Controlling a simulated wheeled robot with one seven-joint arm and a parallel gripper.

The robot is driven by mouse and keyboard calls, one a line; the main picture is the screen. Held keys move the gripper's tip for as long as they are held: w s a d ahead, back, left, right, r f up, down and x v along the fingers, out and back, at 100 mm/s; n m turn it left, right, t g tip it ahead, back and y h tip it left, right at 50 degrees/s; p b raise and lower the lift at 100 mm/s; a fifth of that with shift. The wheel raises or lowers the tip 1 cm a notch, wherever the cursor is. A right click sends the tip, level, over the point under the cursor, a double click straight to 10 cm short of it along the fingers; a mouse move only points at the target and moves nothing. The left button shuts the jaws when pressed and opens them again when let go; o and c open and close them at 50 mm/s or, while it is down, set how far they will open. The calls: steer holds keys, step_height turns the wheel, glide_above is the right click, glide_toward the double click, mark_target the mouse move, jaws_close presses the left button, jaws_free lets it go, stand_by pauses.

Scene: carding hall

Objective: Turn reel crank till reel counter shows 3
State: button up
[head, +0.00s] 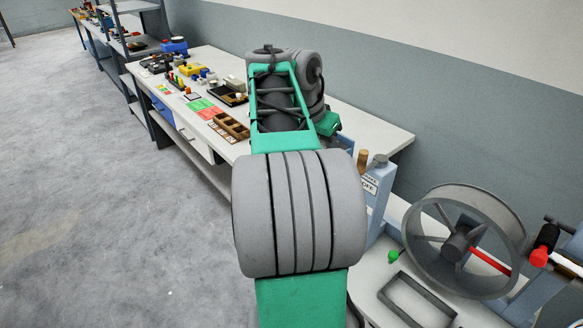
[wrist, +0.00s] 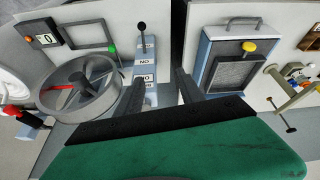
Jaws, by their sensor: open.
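The reel (head: 505,222) is a grey spoked wheel with one red spoke at the right of the head view; it also shows at the left of the wrist view (wrist: 112,98). The reel counter (wrist: 45,40) is a small dark box and appears to read 0. A red and black part (head: 546,240) sits at the reel's right side, and a small green knob (head: 393,257) at its left; I cannot tell which is the crank handle. My gripper (wrist: 158,96) is open and empty, to the right of the reel in the wrist view. In the head view my arm hides it.
A blue-grey switch box (wrist: 146,70) with labels and a black lever stands between reel and a framed panel (wrist: 238,70) with a yellow knob. An empty dark frame (head: 415,302) lies by the reel. A long workbench (head: 355,118) with small items runs behind. The floor at left is clear.

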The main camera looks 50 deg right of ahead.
steer(key=w+a+f+n+t+b, duration=0.1)
steer(key=w+a+f+n, duration=0.2)
steer(key=a, duration=0.4)
steer(key=shift+w+n, duration=0.4)
steer(key=shift+w, duration=0.25)
